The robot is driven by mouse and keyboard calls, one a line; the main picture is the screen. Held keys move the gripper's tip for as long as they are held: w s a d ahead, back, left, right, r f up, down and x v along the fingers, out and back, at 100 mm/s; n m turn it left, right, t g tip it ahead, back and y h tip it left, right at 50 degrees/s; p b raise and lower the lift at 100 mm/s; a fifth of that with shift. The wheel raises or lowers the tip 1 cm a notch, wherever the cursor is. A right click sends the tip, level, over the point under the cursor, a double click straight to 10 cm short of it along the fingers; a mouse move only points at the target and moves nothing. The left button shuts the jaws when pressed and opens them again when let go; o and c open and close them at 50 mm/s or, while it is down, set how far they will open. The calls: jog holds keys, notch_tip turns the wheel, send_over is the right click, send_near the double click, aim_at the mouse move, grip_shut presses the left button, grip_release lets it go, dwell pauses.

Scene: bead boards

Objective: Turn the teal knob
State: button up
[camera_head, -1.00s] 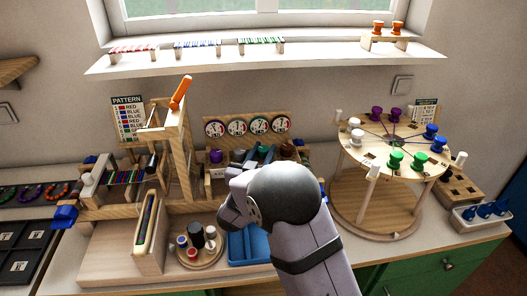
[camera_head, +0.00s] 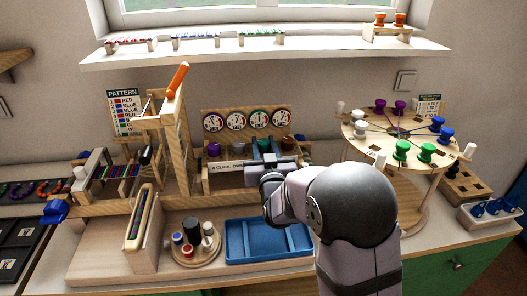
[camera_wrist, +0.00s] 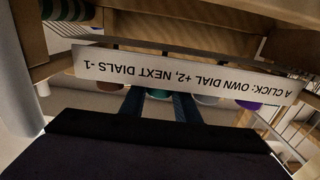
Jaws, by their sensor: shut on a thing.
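The teal knob (camera_head: 264,146) is on the wooden panel below the row of dials (camera_head: 247,121) in the head view. My gripper (camera_head: 265,156) reaches it from the front, and its body hides the knob's lower part. In the wrist view, upside down, my two dark fingers stand on either side of the teal knob (camera_wrist: 159,94), shut on it. The label strip (camera_wrist: 185,73) crosses in front of the fingers and partly hides the knob. How far the knob is turned cannot be seen.
A purple knob (camera_head: 214,149) and a pale knob (camera_head: 238,150) sit left of the teal one; a brown knob (camera_head: 289,151) is close on its right. A blue tray (camera_head: 238,259) lies below. A round peg table (camera_head: 376,146) stands right of my arm.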

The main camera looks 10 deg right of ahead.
aim_at(265, 148)
jog(key=shift+n+y+b, duration=0.6)
jog(key=shift+n+y, duration=0.1)
jog(key=shift+y, duration=0.4)
jog(key=o, duration=0.8)
jog(key=shift+s, duration=0.1)
jog(key=shift+s+d+b, duration=0.25)
jog(key=shift+s+b, duration=0.15)
jog(key=shift+s, duration=1.4)
jog(key=shift+s+d+b, duration=0.2)
jog(key=shift+s+b, duration=0.15)
jog(key=shift+s, duration=1.4)
